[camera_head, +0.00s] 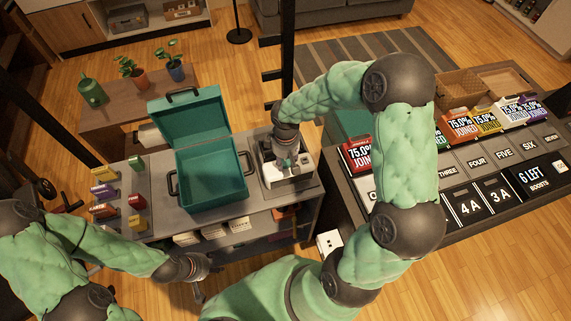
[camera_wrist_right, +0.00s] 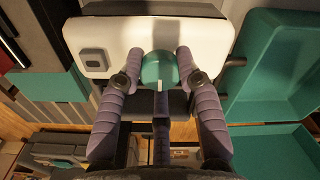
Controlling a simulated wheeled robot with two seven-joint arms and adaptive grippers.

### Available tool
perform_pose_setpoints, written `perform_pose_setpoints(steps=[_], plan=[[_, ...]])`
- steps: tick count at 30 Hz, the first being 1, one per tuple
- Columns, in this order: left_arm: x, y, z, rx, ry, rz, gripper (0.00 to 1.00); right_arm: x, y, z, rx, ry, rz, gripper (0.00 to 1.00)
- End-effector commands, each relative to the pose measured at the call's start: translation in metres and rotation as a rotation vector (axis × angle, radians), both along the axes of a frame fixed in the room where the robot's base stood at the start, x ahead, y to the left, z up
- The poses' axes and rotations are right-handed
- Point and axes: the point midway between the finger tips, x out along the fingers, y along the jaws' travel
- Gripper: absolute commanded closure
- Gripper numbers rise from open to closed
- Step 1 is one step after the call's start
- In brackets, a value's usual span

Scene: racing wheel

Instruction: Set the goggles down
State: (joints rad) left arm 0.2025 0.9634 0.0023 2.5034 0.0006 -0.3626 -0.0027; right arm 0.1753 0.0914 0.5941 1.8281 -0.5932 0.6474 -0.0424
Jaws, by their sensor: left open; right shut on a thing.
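My right gripper (camera_head: 288,166) points down over a white and dark unit (camera_head: 273,177) on the grey bench, right of the open teal case. In the right wrist view, its two ribbed purple-grey fingers (camera_wrist_right: 160,78) are shut around a rounded teal piece (camera_wrist_right: 158,68), probably part of the goggles. The white unit (camera_wrist_right: 215,45) lies behind that piece; I cannot tell whether they touch. The goggles' full outline is hidden. My left gripper (camera_head: 198,283) is open, low in front of the bench, with its fingers small and poorly seen.
The open teal case (camera_head: 214,180) has dark side handles and an empty-looking interior. Several small coloured boxes (camera_head: 104,191) stand on the bench's left. A dark counter (camera_head: 462,181) with numbered panels is at the right. A brown table (camera_head: 130,98) with plants stands behind.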

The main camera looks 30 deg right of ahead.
Motion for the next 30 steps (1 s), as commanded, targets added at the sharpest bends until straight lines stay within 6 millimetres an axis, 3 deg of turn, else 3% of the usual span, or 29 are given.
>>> perform_pose_setpoints(steps=[3, 15, 16, 18, 30], plan=[[-0.0002, 0.0, -0.0086, 0.0, 0.001, 0.0, 0.53, -0.0001, -0.0002, -0.0165, 0.0, 0.001, -0.001, 1.0], [-0.0001, 0.0, -0.0104, 0.0, 0.0, 0.0, 0.53, 0.0001, 0.0, -0.0197, 0.0, 0.0, -0.001, 1.0], [-0.0001, 0.0, -0.0105, 0.0, 0.0, 0.0, 0.53, -0.0007, 0.0003, -0.0205, 0.001, 0.001, -0.001, 0.61], [-0.0001, 0.0, -0.0098, 0.0, 0.0, 0.0, 0.53, -0.0007, 0.0003, -0.0197, 0.001, 0.001, -0.001, 0.42], [-0.0002, -0.0001, -0.0075, 0.0, 0.0, 0.0, 0.53, -0.0008, 0.0003, -0.0172, 0.0, 0.002, -0.001, 0.41]])
